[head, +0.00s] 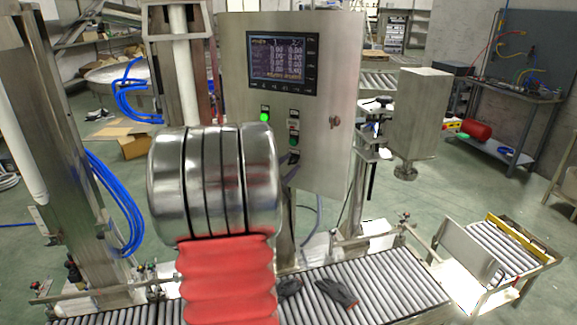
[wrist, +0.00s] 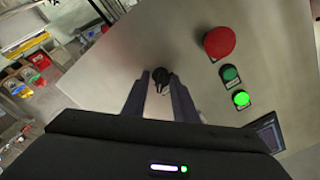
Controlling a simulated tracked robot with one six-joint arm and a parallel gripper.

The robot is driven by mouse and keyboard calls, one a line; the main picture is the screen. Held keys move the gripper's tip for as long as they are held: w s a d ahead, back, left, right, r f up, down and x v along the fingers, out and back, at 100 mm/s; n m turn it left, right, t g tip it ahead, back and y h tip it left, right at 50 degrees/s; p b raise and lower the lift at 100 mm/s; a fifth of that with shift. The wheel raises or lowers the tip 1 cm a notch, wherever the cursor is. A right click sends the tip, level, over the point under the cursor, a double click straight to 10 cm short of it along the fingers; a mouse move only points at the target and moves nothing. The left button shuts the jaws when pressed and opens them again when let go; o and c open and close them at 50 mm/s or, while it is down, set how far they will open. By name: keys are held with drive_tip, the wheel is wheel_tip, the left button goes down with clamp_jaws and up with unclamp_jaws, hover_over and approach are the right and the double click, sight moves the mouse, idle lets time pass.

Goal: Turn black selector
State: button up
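The black selector (wrist: 162,79) is a small dark knob on the grey panel, at the upper middle of the wrist view. My gripper (wrist: 159,76) is open, with one dark finger on each side of the selector at its tips. I cannot tell whether either finger touches it. The control cabinet (head: 232,95) stands in the middle of the head view, with a screen (head: 276,60) and a column of buttons below it. My gripper cannot be made out in the head view.
A red button (wrist: 219,42), a dark green button (wrist: 229,73) and a lit green one (wrist: 241,98) sit right of the selector in the wrist view. A roller conveyor (head: 400,285) runs below the cabinet. A grey box (head: 419,110) hangs to its right.

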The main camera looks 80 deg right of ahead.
drive_tip(key=shift+c, duration=0.6)
clamp_jaws()
drive_tip(key=shift+n, duration=0.5)
drive_tip(key=n, duration=0.2)
drive_tip(key=shift+n, duration=0.3)
drive_tip(key=n, duration=0.3)
drive_tip(key=shift+n, duration=0.3)
drive_tip(key=n, duration=0.5)
drive_tip(key=shift+w, duration=0.15)
drive_tip(key=n, duration=0.5)
drive_tip(key=shift+w+n, duration=0.1)
drive_tip(key=shift+n, duration=0.2)
